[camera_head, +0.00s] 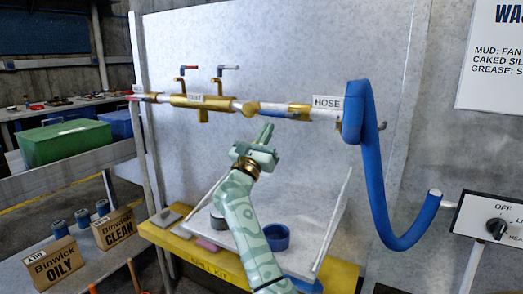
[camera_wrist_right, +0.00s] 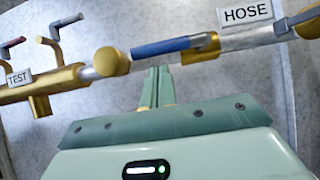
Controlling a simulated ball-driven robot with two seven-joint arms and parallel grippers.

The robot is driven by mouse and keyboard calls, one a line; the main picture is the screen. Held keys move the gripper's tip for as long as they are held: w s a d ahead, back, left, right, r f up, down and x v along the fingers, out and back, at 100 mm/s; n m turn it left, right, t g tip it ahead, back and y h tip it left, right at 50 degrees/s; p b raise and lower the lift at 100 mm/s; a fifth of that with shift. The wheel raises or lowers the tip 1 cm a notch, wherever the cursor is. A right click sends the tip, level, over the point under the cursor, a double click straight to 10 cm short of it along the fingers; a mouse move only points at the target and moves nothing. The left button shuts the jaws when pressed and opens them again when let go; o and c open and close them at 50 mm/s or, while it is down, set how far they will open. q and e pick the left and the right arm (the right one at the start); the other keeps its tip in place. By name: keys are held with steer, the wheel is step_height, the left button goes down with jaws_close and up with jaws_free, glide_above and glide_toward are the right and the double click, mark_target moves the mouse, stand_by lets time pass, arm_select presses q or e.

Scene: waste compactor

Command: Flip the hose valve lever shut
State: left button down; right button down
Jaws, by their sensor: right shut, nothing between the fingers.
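The hose valve (camera_head: 299,111) is a brass body on the pipe left of the HOSE label (camera_head: 327,102). Its blue lever (camera_head: 278,114) lies along the pipe, pointing left. In the right wrist view, the blue lever (camera_wrist_right: 160,47) runs left from the brass valve body (camera_wrist_right: 201,48), roughly in line with the pipe. My right gripper (camera_head: 265,132) is shut and empty just below the lever. In the wrist view its fingertips (camera_wrist_right: 158,73) sit under the lever's middle; I cannot tell whether they touch it. My left gripper is not in view.
A brass knob (camera_head: 251,108) and the TEST section (camera_head: 197,98) with two taps are to the left. A blue hose (camera_head: 373,170) hangs at the right. Below is a yellow-edged tray (camera_head: 340,276) with a blue ring (camera_head: 276,238). A switch box (camera_head: 497,220) stands far right.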

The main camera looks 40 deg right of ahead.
steer(key=shift+d+r, duration=0.15)
steer(key=shift+r, duration=0.35)
steer(key=shift+w+r+m+g+b, duration=0.2)
steer(key=shift+m+g+b, duration=0.2)
steer(key=shift+m, duration=0.2)
